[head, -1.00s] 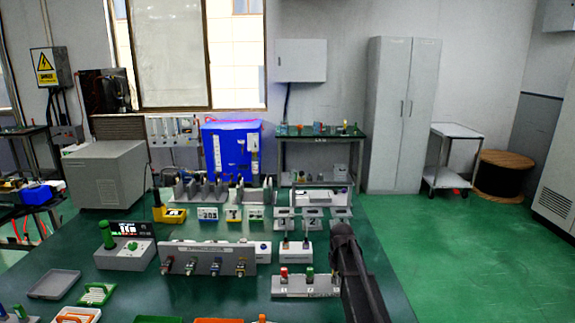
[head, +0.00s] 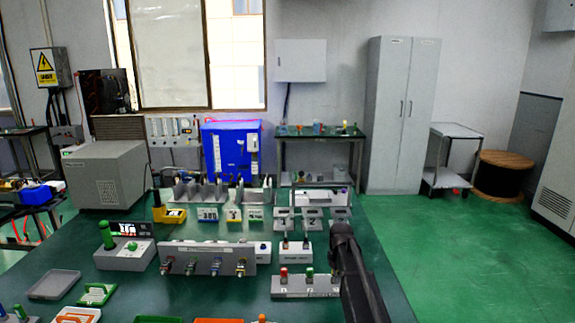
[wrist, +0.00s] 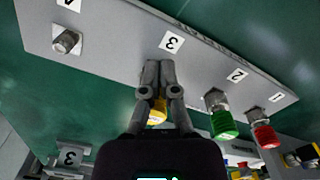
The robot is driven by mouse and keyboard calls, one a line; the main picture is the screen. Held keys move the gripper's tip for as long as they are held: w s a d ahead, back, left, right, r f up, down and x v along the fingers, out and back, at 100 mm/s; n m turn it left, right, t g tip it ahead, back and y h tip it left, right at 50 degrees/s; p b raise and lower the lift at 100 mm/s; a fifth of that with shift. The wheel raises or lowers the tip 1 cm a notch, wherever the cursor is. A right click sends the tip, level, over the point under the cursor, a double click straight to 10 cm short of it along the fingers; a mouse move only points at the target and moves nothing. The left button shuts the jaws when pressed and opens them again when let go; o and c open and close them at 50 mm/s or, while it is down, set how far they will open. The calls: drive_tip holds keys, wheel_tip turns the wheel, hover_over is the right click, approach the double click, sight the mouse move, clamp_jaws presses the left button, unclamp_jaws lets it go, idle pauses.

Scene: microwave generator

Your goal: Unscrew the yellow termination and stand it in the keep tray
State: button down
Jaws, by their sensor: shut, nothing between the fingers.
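In the wrist view the yellow termination (wrist: 157,112) sits at the position labelled 3 on a grey plate (wrist: 110,45), mostly hidden behind my fingers. My gripper (wrist: 159,66) is shut, with its fingertips together near label 3 and nothing seen between them. I cannot tell whether the fingers touch the termination. In the head view my arm covers that end of the plate (head: 296,292). Several trays lie at the front left, among them a grey one (head: 54,284) and a green one (head: 97,294). I cannot tell which is the keep tray.
A green termination (wrist: 222,122) stands at label 2 and a red one (wrist: 264,135) at label 1. A bare metal connector (wrist: 67,41) is at label 4. A grey panel with several connectors (head: 207,257) stands left of the plate.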

drive_tip(key=shift+w+d, duration=0.55)
drive_tip(key=shift+d, duration=0.2)
idle(0.8)
drive_tip(key=shift+s+d, duration=0.25)
drive_tip(key=shift+d, duration=0.1)
idle(0.4)
wheel_tip(320, 180, up, 6)
drive_tip(key=p, duration=0.6)
idle(0.3)
drive_tip(key=shift+s+a+r+p, duration=0.25)
drive_tip(key=shift+s+a, duration=0.05)
drive_tip(key=shift+a, duration=0.3)
drive_tip(key=shift+s+a+r+p, duration=0.2)
drive_tip(key=shift+s+a+p, duration=0.1)
drive_tip(key=shift+a, duration=0.25)
drive_tip(key=shift+f, duration=0.2)
